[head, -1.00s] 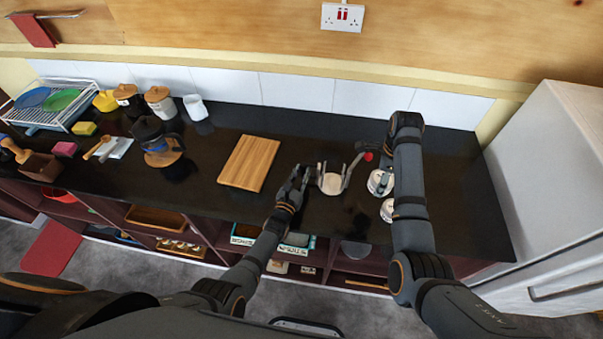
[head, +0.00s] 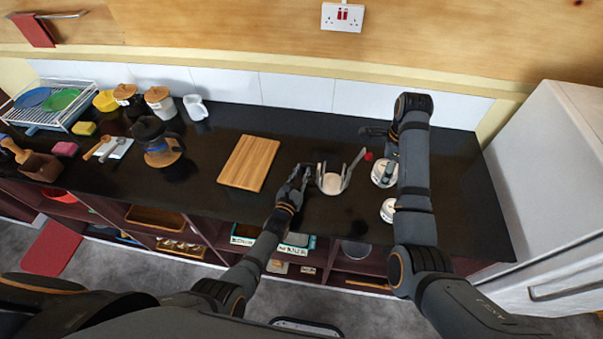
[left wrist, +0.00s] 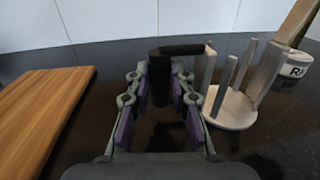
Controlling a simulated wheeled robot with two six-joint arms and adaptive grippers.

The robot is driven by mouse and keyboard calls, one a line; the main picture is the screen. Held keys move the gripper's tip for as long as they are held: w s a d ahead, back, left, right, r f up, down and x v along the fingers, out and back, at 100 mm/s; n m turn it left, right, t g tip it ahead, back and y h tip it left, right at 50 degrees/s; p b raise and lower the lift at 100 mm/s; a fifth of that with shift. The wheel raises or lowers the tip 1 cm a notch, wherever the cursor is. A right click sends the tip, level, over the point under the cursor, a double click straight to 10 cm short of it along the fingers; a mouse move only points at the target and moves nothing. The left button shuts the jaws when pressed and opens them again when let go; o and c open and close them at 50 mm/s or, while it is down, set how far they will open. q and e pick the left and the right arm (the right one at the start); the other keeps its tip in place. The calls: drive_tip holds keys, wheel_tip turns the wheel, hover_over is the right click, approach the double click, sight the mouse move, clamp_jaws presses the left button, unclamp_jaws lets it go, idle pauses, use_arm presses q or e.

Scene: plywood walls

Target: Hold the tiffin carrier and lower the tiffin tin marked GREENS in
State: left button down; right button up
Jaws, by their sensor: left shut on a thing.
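The tiffin carrier (head: 330,182) stands on the black counter, a pale round base with upright posts; it also shows in the left wrist view (left wrist: 232,108). My left gripper (head: 303,174) is at its left side, shut on the carrier's black handle (left wrist: 182,49). Two white round tins, a far one (head: 381,174) and a near one (head: 387,211), are right of the carrier, partly behind my right arm. A tin with a label starting "RI" (left wrist: 296,64) shows in the left wrist view. GREENS is not readable. My right gripper (head: 388,146) is above the far tin, mostly hidden by its arm.
A wooden board (head: 249,163) lies left of the carrier. A small red thing (head: 368,156) is behind the carrier's right side. Jars, a dish rack (head: 60,103) and other kitchenware crowd the far left. A white cabinet (head: 555,180) bounds the right end.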

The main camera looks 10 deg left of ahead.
use_arm(q)
drive_tip(key=c, duration=1.1)
unclamp_jaws()
drive_tip(key=s, duration=0.4)
drive_tip(key=s+a, duration=0.1)
drive_tip(key=s, duration=0.3)
drive_tip(key=s+a, duration=0.1)
drive_tip(key=s, duration=0.2)
drive_tip(key=shift+s+a, duration=0.1)
drive_tip(key=shift+s, duration=0.3)
